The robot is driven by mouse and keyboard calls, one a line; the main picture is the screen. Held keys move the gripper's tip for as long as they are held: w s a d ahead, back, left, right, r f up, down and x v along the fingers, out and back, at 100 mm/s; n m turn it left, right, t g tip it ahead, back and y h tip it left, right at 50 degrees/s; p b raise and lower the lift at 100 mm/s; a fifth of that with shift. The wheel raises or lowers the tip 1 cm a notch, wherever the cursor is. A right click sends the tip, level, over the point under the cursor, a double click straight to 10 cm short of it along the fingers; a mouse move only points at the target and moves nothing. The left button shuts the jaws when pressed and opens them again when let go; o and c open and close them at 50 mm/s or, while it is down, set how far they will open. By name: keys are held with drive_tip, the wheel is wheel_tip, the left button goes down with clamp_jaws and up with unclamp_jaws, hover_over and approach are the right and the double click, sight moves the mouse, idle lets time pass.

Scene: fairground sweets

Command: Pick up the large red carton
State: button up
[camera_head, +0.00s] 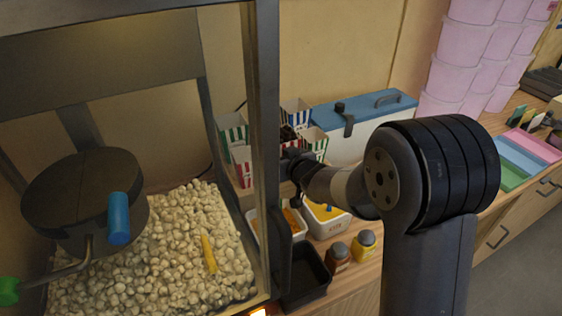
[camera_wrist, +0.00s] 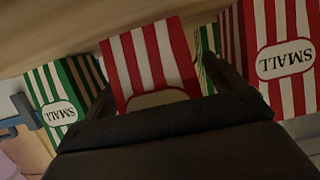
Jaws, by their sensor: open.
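A red-and-white striped carton (camera_wrist: 150,52) stands between the two dark fingers of my gripper (camera_wrist: 157,75) in the wrist view. Its label is mostly hidden by the gripper body, so I cannot read its size. My gripper is open around it; I cannot tell whether the fingers touch it. Another red-striped carton (camera_wrist: 284,58) on the right is marked SMALL. In the head view a red-striped carton (camera_head: 242,166) shows left of my gripper (camera_head: 290,140), partly behind the machine's frame post.
A green-striped carton (camera_wrist: 62,100) marked SMALL is close on the left. In the head view a blue-striped carton (camera_head: 298,112) and a green-striped carton (camera_head: 316,141) crowd my gripper.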

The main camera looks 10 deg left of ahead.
drive_tip(key=shift+c, duration=0.6)
drive_tip(key=c, duration=0.9)
drive_tip(key=shift+c, duration=0.2)
